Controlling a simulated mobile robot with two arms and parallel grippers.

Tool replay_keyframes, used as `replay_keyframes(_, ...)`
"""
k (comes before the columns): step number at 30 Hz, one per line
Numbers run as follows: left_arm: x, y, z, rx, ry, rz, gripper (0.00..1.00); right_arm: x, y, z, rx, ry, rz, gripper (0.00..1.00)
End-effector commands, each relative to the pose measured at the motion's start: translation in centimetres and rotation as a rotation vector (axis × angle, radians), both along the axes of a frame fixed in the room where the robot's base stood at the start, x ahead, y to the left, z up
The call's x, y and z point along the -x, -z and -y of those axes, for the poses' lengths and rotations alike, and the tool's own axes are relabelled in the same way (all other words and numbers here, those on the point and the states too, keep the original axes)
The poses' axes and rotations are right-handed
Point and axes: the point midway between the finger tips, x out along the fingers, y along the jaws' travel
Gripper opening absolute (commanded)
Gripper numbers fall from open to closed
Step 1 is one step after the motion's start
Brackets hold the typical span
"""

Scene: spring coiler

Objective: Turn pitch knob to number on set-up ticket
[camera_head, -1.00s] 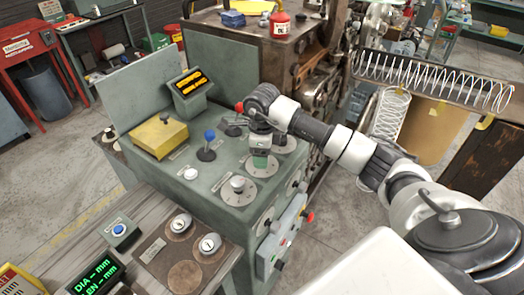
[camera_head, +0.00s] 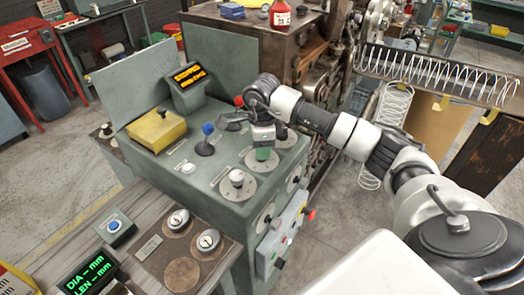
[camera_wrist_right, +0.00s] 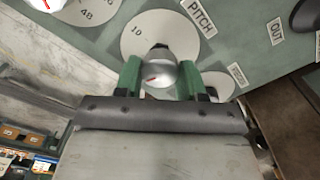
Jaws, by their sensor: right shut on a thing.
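The pitch knob (camera_wrist_right: 160,74) is a silver knob with a red mark, on a round pale dial (camera_wrist_right: 135,40) printed with "10" beside a PITCH label (camera_wrist_right: 200,15). The red mark points to the left in the right wrist view. My right gripper (camera_wrist_right: 160,80) has its green fingers on either side of the knob, shut on it. In the head view, my right gripper (camera_head: 263,153) is over the console's dial, hiding most of the knob. My left gripper is not in view. I cannot make out a set-up ticket.
The green console (camera_head: 150,165) also carries a yellow box (camera_head: 157,130), a blue-topped lever (camera_head: 207,138), an amber display (camera_head: 189,76) and another silver knob (camera_head: 237,177). A side bench at lower left holds two gauges and a green-lit readout (camera_head: 90,273). A coiled spring (camera_head: 440,75) lies at right.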

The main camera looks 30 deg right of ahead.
Motion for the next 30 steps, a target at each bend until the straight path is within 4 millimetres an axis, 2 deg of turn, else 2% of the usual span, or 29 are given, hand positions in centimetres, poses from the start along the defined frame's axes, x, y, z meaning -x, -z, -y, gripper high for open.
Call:
replay_keyframes(1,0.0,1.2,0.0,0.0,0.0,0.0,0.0,-0.1,0.4,0.1,0.002,-0.043,0.006,0.16)
replay_keyframes(9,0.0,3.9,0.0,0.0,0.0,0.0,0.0,-0.1,0.4,0.1,0.002,-0.3,0.005,0.16)
replay_keyframes(30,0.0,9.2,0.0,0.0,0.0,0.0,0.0,-0.1,0.2,0.0,0.0,-0.965,0.006,0.16)
